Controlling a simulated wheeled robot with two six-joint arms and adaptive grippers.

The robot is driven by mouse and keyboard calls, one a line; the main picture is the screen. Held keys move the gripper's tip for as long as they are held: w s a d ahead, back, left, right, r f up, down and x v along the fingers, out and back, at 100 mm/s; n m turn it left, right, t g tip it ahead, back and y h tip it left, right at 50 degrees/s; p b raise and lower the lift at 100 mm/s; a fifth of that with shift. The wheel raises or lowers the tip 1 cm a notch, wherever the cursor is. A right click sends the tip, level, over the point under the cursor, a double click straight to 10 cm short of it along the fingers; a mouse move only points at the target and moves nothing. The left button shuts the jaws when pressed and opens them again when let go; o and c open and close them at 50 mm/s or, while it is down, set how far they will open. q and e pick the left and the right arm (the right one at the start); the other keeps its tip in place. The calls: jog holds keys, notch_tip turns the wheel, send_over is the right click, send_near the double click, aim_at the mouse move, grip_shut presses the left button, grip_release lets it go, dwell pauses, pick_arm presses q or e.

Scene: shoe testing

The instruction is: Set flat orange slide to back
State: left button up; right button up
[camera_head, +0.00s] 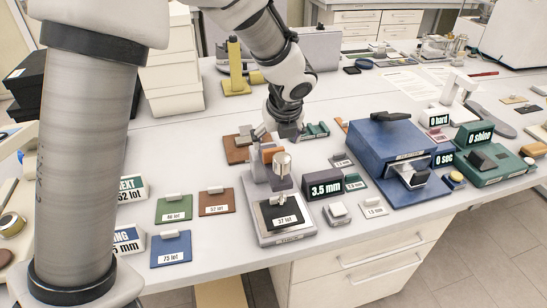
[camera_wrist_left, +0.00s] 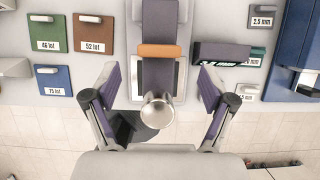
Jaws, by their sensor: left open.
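The orange slide (camera_head: 272,152) is a flat band around the dark grey upright of the tester. In the left wrist view the orange slide (camera_wrist_left: 158,51) crosses the dark bar (camera_wrist_left: 159,75), with more bar showing on both sides of it. My left gripper (camera_head: 284,131) is at the tester, partly hidden by its own wrist. In the left wrist view my left gripper (camera_wrist_left: 158,82) is open, one finger on each side of the bar and apart from the slide. A silver knob (camera_wrist_left: 158,110) shows between the fingers. My right gripper is not in view.
The tester's base (camera_head: 262,236) carries a dark plate labelled 37 lot. A 3.5 mm display (camera_head: 325,186) stands right of it, then a blue machine (camera_head: 382,150). Green, brown and blue lot plates lie left. Bare table shows between the plates and tester.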

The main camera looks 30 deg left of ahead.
aim_at(274, 149)
pick_arm(q)
jog(key=x, duration=0.5)
jog(key=shift+w+a+f+b, duration=0.15)
jog(key=shift+a+f+b, duration=0.05)
jog(key=shift+a+b, duration=0.1)
jog(key=shift+f, duration=0.15)
jog(key=shift+d, duration=0.15)
grip_shut()
jog(key=shift+w+a+p, duration=0.3)
jog(key=shift+a+p, duration=0.05)
jog(key=w+a+p, duration=0.2)
jog(key=w+a, duration=0.1)
jog(key=w+a+p, duration=0.2)
jog(key=a+p, duration=0.1)
jog(key=shift+w+a, duration=0.35)
jog(key=shift+a, duration=0.05)
jog(key=shift+w, duration=0.1)
